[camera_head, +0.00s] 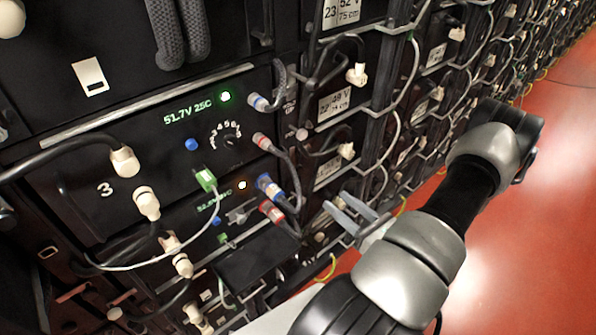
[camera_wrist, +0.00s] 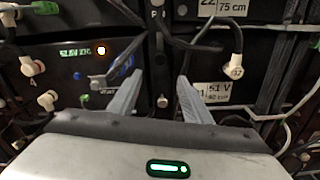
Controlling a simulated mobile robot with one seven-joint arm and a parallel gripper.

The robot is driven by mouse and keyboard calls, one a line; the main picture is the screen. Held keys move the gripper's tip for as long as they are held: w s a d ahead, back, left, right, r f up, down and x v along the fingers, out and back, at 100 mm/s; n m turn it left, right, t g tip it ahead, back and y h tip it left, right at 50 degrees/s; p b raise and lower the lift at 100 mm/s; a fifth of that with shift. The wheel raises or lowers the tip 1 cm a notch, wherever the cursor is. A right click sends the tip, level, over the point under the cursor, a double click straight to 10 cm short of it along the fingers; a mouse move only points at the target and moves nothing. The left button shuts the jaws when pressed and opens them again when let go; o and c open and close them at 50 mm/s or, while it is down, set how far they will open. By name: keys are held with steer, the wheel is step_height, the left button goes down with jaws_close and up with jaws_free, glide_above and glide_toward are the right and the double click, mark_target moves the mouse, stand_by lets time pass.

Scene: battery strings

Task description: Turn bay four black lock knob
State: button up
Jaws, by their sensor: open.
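That lamp also shows in the wrist view (camera_wrist: 101,50). I cannot clearly pick out a black lock knob. A small pale round knob (camera_wrist: 162,101) sits on the dark strip right of this panel, seen between my fingers. My gripper (camera_head: 337,202) is open and empty, its grey fingers pointing at the rack right of the blue and red plugs. In the wrist view the gripper (camera_wrist: 163,74) shows spread fingers.
A blue plug (camera_head: 268,187) and a red plug (camera_head: 271,211) with dark cables stand left of my fingers. A white cable (camera_head: 150,267) loops across the lower bay. Battery shelves with labels (camera_head: 337,103) and cables run to the right. The red floor (camera_head: 530,230) is clear there.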

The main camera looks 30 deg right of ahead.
mark_target(301, 171)
steer(key=w, duration=0.5)
steer(key=w+a, duration=0.1)
steer(key=w, duration=0.5)
steer(key=w+a+p, duration=0.1)
steer(key=w, duration=0.5)
steer(key=shift+a, duration=0.15)
steer(key=c, duration=1.1)
steer(key=shift+o, duration=0.2)
